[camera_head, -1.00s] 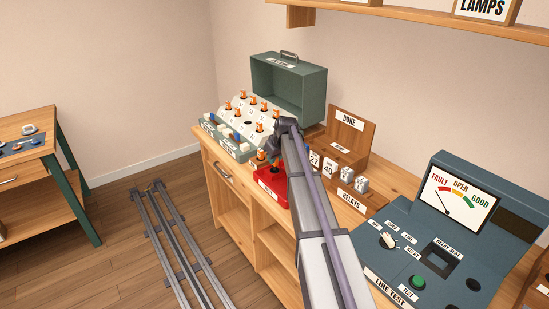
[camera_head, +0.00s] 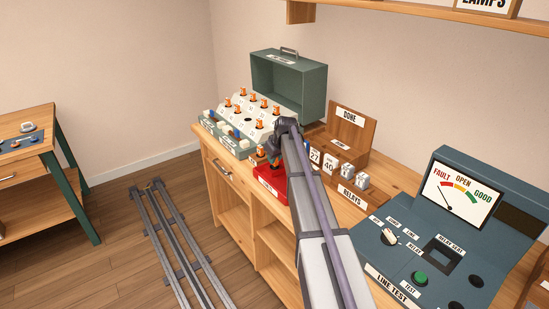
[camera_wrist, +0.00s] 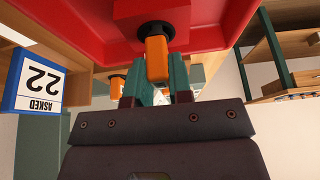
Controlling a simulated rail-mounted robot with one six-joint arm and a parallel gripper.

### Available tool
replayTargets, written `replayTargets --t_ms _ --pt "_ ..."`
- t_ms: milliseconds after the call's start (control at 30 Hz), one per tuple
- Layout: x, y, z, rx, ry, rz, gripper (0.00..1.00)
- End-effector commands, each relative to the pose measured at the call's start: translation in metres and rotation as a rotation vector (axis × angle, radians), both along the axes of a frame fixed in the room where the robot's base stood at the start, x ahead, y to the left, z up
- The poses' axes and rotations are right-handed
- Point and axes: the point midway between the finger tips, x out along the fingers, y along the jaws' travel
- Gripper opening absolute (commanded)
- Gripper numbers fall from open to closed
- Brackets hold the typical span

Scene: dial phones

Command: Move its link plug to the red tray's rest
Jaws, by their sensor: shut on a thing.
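The red tray (camera_head: 267,176) sits at the bench's front edge in the head view, partly hidden by my arm. In the wrist view the red tray (camera_wrist: 245,12) fills the top, with a round black rest (camera_wrist: 156,31) in it. An orange link plug (camera_wrist: 157,62) is at this rest, its end against or in the black ring; how deep it sits I cannot tell. My gripper (camera_wrist: 155,80), with green fingers, is shut on the orange plug. In the head view the fingertips are mostly hidden behind my arm.
A sloped panel with several orange plugs (camera_head: 253,97) stands behind the tray, before an open green case (camera_head: 290,85). The wooden DONE rack (camera_head: 351,135), number tags and relays (camera_head: 362,181) are to the right, then the line tester (camera_head: 395,250). A blue tag reading 22 (camera_wrist: 35,80) shows in the wrist view.

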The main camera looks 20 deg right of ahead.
Motion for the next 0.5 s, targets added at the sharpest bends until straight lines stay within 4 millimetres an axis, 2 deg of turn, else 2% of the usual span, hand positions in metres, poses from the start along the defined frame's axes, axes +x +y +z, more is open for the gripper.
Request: replayTargets --t_ms 433,467,500 --pt "0.0 0.0 -0.0073 0.0 0.0 0.0 0.03" --pt "0.0001 0.0 -0.0072 0.0 0.0 0.0 0.22" --pt "0.0001 0.0 -0.0072 0.0 0.0 0.0 0.26"
